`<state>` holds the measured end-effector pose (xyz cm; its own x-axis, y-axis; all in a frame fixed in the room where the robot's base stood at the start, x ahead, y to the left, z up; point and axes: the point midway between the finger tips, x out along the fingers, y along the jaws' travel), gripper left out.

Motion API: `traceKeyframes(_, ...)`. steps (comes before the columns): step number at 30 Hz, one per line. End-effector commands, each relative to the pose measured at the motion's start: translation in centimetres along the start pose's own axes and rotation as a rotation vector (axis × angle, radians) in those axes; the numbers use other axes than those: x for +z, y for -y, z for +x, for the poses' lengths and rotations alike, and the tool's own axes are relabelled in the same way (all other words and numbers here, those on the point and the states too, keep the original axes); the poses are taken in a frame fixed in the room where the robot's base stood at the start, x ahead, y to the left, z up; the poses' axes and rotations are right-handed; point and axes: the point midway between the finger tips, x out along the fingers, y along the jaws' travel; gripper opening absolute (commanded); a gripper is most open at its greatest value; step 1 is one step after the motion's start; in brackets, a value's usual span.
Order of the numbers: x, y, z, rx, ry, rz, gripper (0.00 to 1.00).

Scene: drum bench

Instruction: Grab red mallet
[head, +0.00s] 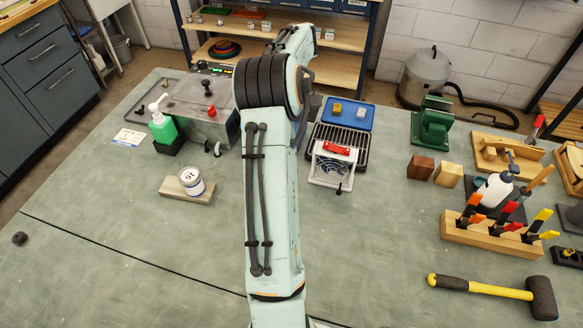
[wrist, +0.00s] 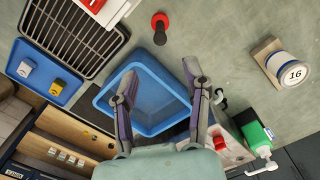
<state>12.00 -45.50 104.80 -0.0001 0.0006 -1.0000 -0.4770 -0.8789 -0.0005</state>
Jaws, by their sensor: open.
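In the wrist view a small red piece with a black grip (wrist: 160,28) stands on the green bench, beyond my fingertips. It looks like the red mallet, but its shape is foreshortened and I cannot be sure. My gripper (wrist: 160,72) is open and empty, its fingers spread above an empty blue bin (wrist: 150,128). The red piece lies past the bin's edge, apart from the fingers. In the head view my arm hides the gripper, the bin and the red piece. A yellow-handled mallet with a black head (head: 541,297) lies at the front right.
A grey machine (head: 170,97) and green bottle (head: 162,128) stand left of my arm. A tin on a wooden block (head: 200,196) is in front. Right of my arm are a blue tray (head: 367,118), a black rack and a white box (head: 322,176).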

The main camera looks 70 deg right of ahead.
Motion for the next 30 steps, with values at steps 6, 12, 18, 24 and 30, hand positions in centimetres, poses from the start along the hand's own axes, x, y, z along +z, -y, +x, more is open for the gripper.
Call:
traceKeyframes(6,0.1,0.1,8.0,-0.003,0.006,0.000,0.47)
traceKeyframes(12,0.0,0.0,10.9,0.000,0.002,0.000,0.47)
traceKeyframes(18,0.0,0.1,14.1,-0.001,0.002,0.000,0.47)
traceKeyframes(24,0.0,0.0,15.8,0.000,0.001,0.000,0.47)
traceKeyframes(30,0.0,0.0,15.9,0.001,0.000,0.000,0.47)
